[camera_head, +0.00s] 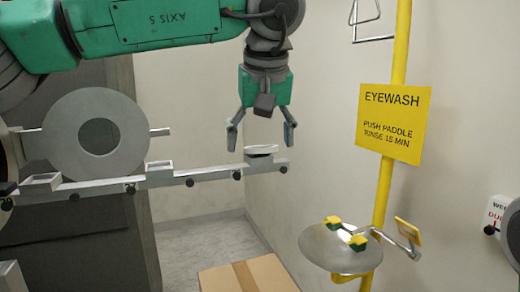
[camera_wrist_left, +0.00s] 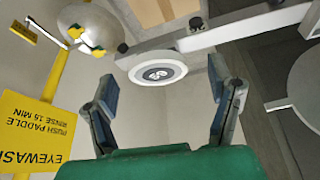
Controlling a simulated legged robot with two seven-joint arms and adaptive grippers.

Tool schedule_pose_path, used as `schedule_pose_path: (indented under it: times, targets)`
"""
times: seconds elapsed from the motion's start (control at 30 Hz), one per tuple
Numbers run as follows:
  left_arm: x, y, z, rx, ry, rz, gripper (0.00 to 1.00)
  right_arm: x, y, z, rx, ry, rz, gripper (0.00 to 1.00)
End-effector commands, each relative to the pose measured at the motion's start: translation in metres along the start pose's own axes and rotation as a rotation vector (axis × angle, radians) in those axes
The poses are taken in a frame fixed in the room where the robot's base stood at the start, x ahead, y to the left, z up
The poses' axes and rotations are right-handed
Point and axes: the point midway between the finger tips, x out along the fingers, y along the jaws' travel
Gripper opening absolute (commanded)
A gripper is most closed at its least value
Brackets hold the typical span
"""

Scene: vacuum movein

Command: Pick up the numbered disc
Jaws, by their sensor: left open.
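The numbered disc (camera_head: 260,149) is a small pale round piece on a round seat at the right end of a grey metal bar. In the left wrist view the disc (camera_wrist_left: 158,73) shows a dark centre with white marks, too small to read, inside a pale ring. My left gripper (camera_head: 261,137) is open and points down just above the disc, with one finger to each side. In the left wrist view the disc appears between the two fingers, and the jaws hold nothing. My right gripper is not in view.
The grey bar (camera_head: 205,174) carries square seats and dark knobs along its length. A large grey ring plate (camera_head: 65,140) stands behind it at left. A yellow eyewash post (camera_head: 385,185) with a bowl (camera_head: 320,250) stands at right. A cardboard box (camera_head: 220,279) lies below.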

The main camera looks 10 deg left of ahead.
Motion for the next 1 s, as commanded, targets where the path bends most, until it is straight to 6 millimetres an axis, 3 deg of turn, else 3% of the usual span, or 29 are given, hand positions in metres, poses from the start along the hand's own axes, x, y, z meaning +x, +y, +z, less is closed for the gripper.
schedule_pose_path:
  times: [0.13, 0.37, 0.53, 0.63, 0.67, 0.87, 1.0]
  targets:
    - [0.014, 0.000, 0.000, 0.001, -0.001, 0.000, 0.75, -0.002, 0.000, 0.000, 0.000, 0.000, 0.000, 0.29]
    - [0.015, -0.001, 0.000, -0.001, 0.000, 0.001, 0.75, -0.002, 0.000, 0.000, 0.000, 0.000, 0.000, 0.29]
    - [0.015, -0.001, 0.000, -0.001, 0.000, 0.002, 0.19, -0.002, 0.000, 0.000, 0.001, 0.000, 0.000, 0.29]
    - [0.015, 0.000, -0.001, -0.001, 0.000, 0.002, 0.17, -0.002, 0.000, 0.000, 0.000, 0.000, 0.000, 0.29]
    - [0.015, 0.000, -0.001, -0.001, 0.000, 0.002, 0.12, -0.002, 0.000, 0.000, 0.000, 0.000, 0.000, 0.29]
    - [0.013, 0.000, -0.001, -0.001, 0.001, 0.002, 0.12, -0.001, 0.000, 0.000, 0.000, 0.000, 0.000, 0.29]
    - [-0.003, 0.001, -0.008, -0.004, 0.004, 0.004, 0.12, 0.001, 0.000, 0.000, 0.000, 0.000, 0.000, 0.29]
